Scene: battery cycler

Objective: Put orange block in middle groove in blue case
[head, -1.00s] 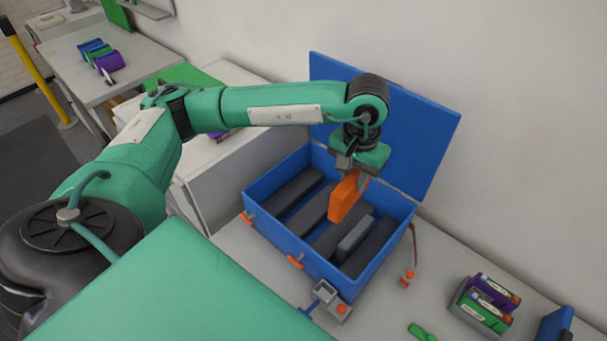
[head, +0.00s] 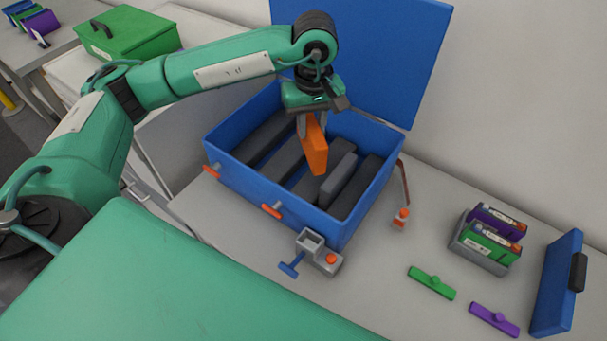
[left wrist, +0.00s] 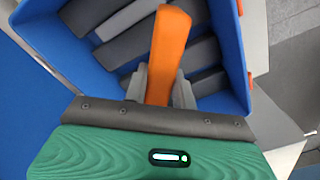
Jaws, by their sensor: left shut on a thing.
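The orange block (head: 315,148) is held upright over the open blue case, slightly tilted. My left gripper (head: 305,122) is shut on its upper end. The block also shows in the left wrist view (left wrist: 168,50), between the two fingers (left wrist: 160,88). The blue case (head: 277,207) stands on the table with its lid (head: 365,60) raised at the back. Dark grey ribs with grooves between them line its inside. The block hangs over the middle area; its lower end looks above the ribs. I cannot tell whether it touches one. My right gripper is not in view.
A grey clamp-like fixture (head: 318,252) with an orange knob stands before the case. To the right are a green piece (head: 432,283), a purple piece (head: 494,320), a grey holder (head: 478,258) with purple and green packs, and a blue panel (head: 556,285).

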